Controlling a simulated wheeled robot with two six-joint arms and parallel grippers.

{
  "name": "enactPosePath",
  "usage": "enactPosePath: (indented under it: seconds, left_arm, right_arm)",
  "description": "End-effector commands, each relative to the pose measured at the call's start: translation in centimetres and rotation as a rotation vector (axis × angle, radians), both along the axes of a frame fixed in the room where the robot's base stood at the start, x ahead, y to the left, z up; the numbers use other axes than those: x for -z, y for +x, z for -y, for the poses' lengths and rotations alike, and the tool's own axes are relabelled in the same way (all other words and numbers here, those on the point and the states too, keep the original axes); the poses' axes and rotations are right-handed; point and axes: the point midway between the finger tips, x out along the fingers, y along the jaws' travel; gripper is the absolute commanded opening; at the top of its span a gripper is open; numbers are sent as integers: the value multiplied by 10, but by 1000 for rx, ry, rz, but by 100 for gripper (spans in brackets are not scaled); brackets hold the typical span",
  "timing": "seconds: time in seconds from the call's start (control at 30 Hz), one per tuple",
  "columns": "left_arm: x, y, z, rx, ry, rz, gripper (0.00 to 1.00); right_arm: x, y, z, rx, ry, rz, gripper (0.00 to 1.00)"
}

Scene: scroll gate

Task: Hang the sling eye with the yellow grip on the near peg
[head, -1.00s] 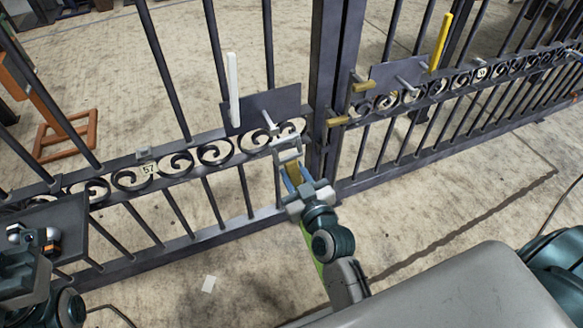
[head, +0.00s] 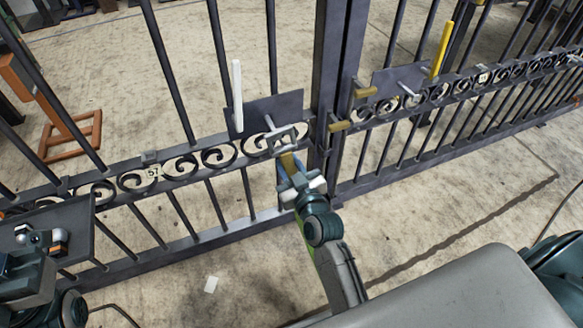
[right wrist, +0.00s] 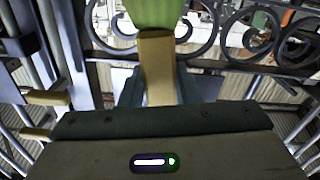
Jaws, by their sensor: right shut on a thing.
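My right gripper (head: 289,172) is shut on the yellow-tan grip (head: 289,163) of the sling eye. The eye is a grey rectangular frame (head: 299,128) above the grip, close to the tip of the left plate's peg (head: 269,122). I cannot tell whether the eye is around the peg or in front of it. In the right wrist view the grip (right wrist: 157,65) stands between the fingers, with a green strap (right wrist: 150,12) beyond it. Another peg (head: 405,88) sticks out of the right plate. My left gripper (head: 42,238) is at the lower left, its fingers unclear.
The dark gate has scrollwork (head: 180,166) and upright bars. A white rod (head: 237,95) stands by the left plate (head: 285,105), a yellow rod (head: 441,50) by the right plate (head: 385,78). Tan-tipped latches (head: 340,126) project near the gate post. A dark shelf (head: 75,215) is at left.

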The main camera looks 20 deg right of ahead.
Motion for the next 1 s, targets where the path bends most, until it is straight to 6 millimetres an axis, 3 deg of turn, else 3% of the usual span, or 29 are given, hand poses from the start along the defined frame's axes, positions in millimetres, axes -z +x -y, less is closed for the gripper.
enactPosePath:
  seconds: [0.73, 1.0]
  left_arm:
    - [-1, 0, 0, 2, 5, -23, 36]
    - [2, 1, 0, 1, 6, -22, 36]
  right_arm:
    - [-2, 38, -1, 1, 0, 3, 2]
    - [6, 49, -1, 1, 1, 2, 2]
